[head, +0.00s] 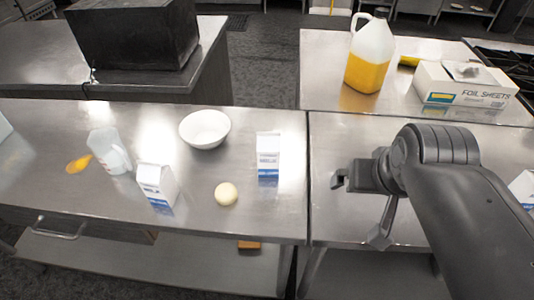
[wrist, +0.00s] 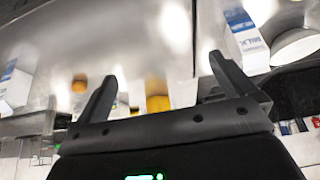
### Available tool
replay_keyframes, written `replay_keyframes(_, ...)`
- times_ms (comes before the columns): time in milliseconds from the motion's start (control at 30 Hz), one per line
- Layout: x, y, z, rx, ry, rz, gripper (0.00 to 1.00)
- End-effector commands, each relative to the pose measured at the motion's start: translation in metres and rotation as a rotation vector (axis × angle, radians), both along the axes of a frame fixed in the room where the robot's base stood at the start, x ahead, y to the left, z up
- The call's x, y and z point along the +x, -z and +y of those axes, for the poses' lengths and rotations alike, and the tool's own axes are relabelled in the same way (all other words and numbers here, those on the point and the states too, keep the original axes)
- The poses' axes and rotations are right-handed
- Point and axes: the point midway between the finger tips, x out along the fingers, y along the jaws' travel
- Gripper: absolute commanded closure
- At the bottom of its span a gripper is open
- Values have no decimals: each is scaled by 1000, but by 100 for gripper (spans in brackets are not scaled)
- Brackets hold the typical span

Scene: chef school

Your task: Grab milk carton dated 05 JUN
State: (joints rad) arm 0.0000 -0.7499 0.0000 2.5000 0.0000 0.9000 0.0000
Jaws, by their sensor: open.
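Blue-and-white milk cartons stand on the steel counters. In the head view, one carton (head: 156,186) is left of centre, another (head: 268,158) stands near the counter joint, and a third (head: 525,188) is cut off at the right edge. Their dates are too small to read. My gripper (head: 358,205) is over the right counter, to the right of the middle carton and apart from it. In the wrist view my gripper (wrist: 160,75) has its fingers spread with nothing between them. That view shows a milk carton (wrist: 244,38) at upper right and another carton (wrist: 14,87) at the left edge.
A white bowl (head: 205,129) and a pale round item (head: 226,194) sit among the cartons. A translucent container (head: 109,152) lies tilted at left beside an orange item (head: 78,163). A jug of yellow liquid (head: 370,55) and a foil box (head: 463,84) stand at the back right.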

Motion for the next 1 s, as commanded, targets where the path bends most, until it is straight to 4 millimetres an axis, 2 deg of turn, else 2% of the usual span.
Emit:
replay_keyframes(33, 0, 0, 0, 0, 0, 0, 3)
replay_keyframes(233, 0, 0, 0, 0, 0, 0, 20)
replay_keyframes(567, 5, -3, 3, 3, -4, 11, 20)
replay_keyframes(767, 38, -17, 24, 17, -24, 94, 20)
replay_keyframes(1000, 92, -29, 68, 25, -49, 227, 20)
